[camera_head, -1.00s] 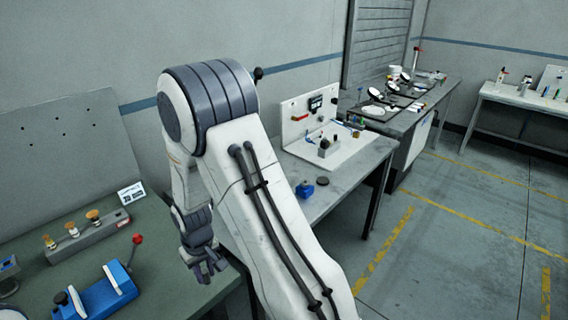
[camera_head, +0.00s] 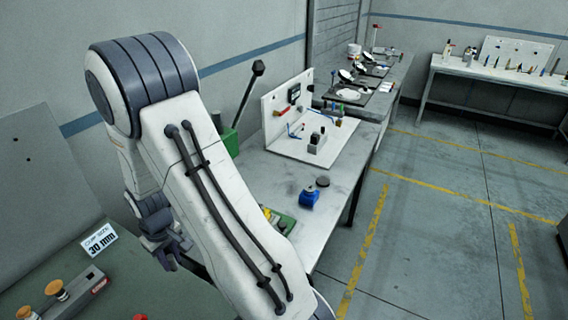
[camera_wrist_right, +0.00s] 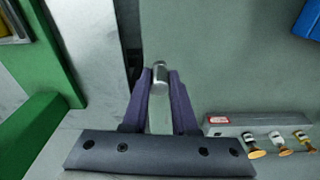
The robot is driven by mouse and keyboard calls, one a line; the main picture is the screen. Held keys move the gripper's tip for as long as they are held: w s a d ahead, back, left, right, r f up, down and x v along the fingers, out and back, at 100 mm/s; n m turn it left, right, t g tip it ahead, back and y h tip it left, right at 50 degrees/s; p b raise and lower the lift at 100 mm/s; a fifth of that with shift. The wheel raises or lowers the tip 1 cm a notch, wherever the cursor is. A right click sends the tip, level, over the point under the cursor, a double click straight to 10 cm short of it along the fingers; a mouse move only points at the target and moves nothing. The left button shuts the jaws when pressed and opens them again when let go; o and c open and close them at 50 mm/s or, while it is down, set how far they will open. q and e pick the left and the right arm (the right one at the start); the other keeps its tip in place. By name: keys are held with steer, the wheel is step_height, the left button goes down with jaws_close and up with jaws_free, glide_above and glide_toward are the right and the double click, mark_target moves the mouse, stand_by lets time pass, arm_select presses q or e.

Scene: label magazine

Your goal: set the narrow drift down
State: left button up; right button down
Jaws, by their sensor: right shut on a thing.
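The narrow drift (camera_wrist_right: 160,76) is a slim, pale metal rod with a rounded end in the right wrist view. My right gripper (camera_wrist_right: 158,92) is shut on it, with the purple fingers on either side. The rod's end sticks out a little past the fingertips. In the head view my right gripper (camera_head: 172,257) hangs over the gap beside the green bench, partly hidden by my arm. The drift cannot be made out there. My left gripper is not in view.
A grey rack (camera_wrist_right: 227,130) with several brass-topped pieces sits on the green-topped bench (camera_head: 70,262). A "30 mm" card (camera_head: 99,241) stands behind it. The grey bench (camera_head: 265,178) holds a blue object (camera_head: 309,199), a dark disc (camera_head: 323,183) and a green lever machine (camera_head: 230,141).

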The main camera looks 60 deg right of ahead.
steer(key=s+d+r+m+b, duration=0.1)
steer(key=s+d+b, duration=0.2)
steer(key=s+d, duration=0.6)
steer(key=s+d+r+b, duration=0.1)
steer(key=s+d+b, duration=0.35)
steer(key=d, duration=0.75)
steer(key=w+a+f+p, duration=0.3)
steer(key=w+a+f, duration=0.4)
steer(key=shift+w+a+f+p, duration=0.25)
steer(key=shift+p, duration=0.15)
steer(key=shift+f, duration=1.95)
steer(key=shift+b, duration=0.3)
steer(key=shift+f, duration=0.15)
steer(key=c, duration=0.7)
jaws_free()
